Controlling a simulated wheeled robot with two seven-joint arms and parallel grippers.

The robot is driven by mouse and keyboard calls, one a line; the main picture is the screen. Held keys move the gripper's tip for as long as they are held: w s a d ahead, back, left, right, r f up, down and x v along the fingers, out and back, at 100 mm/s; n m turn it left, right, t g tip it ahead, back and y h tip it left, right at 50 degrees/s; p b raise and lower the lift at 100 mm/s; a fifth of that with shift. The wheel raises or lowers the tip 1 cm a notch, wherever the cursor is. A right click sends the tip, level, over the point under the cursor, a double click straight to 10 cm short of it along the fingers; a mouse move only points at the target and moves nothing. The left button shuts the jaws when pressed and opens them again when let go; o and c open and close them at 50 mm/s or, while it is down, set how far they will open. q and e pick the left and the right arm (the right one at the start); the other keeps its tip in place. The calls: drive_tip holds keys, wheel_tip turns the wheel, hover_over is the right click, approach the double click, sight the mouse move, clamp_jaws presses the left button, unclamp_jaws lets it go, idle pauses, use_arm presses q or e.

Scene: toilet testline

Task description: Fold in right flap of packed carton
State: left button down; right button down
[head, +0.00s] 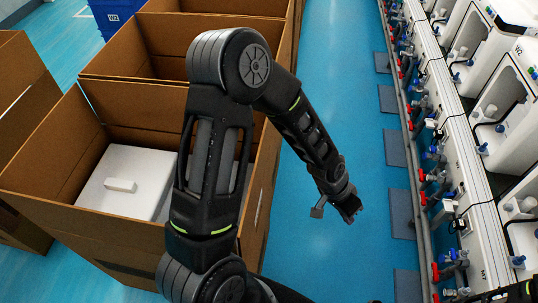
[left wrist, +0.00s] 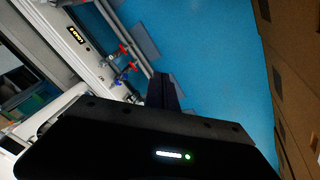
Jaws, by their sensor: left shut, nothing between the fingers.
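The packed carton (head: 70,218) is brown and stands at the lower left of the head view, open at the top. A white boxy item (head: 122,175) with a small raised block lies inside it. The carton's right side (head: 262,185) stands upright, partly hidden behind my left arm. My left gripper (head: 337,211) is over the blue floor to the right of the carton, apart from it, shut and empty. Its dark fingers show in the left wrist view (left wrist: 162,90), with brown carton sides along the right edge. My right gripper is not in view.
More open brown cartons (head: 150,48) stand behind, and another (head: 18,95) stands at the left. A blue crate (head: 112,15) is at the back. The test line (head: 455,150) with red and blue valves runs along the right. The blue aisle (head: 340,100) between is clear.

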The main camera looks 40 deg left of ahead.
use_arm(q)
drive_tip(key=w+a+r+m+y+b, duration=0.1)
drive_tip(key=w+a+r+m, duration=0.1)
drive_tip(key=a+r+m, duration=0.3)
drive_tip(key=w+a+r+y, duration=0.2)
drive_tip(key=w+a+r, duration=0.1)
drive_tip(key=r, duration=0.4)
drive_tip(key=s+a+r+m+g+y, duration=0.3)
drive_tip(key=s+a+r, duration=0.3)
drive_tip(key=a+r, duration=0.4)
drive_tip(key=shift+s+a+r+m+g+y+b, duration=0.2)
drive_tip(key=shift+s+r+m+g+y+b, duration=0.15)
drive_tip(key=shift+r+m+g, duration=0.2)
drive_tip(key=shift+f, duration=0.1)
drive_tip(key=s+a+f+b, duration=0.3)
drive_tip(key=a+f, duration=0.3)
drive_tip(key=f, duration=0.3)
drive_tip(key=shift+f, duration=0.2)
